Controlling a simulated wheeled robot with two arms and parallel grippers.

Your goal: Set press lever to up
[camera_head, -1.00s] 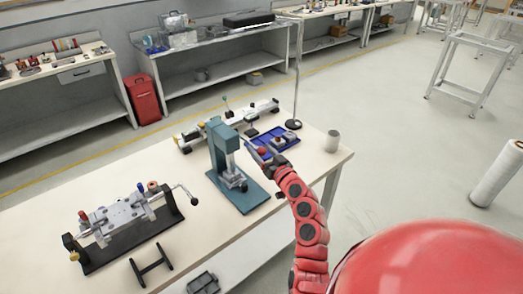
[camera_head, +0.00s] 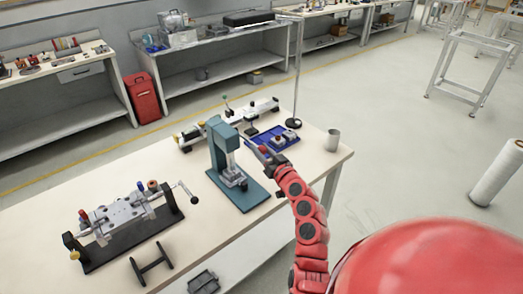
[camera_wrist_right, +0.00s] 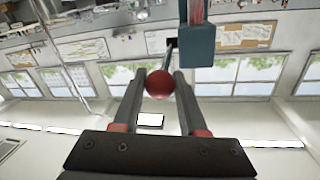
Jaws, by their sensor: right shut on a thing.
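The teal press (camera_head: 219,143) stands upright on its teal base plate near the right end of the workbench. Its lever ends in a red ball knob (camera_head: 263,149). In the right wrist view the knob (camera_wrist_right: 158,84) sits between the fingers, and the thin lever rod (camera_wrist_right: 169,50) runs from it toward the press head (camera_wrist_right: 196,45). My right gripper (camera_head: 258,150) is beside the press on its right, shut on the lever knob. The exact lever angle is hard to tell in the head view. My left gripper is out of view.
A blue tray (camera_head: 277,138) with parts lies behind my right gripper, and a grey cup (camera_head: 333,140) stands at the bench's right end. A clamping fixture (camera_head: 123,218) and a black H-shaped stand (camera_head: 151,264) occupy the left. Bare bench top lies between the fixture and press.

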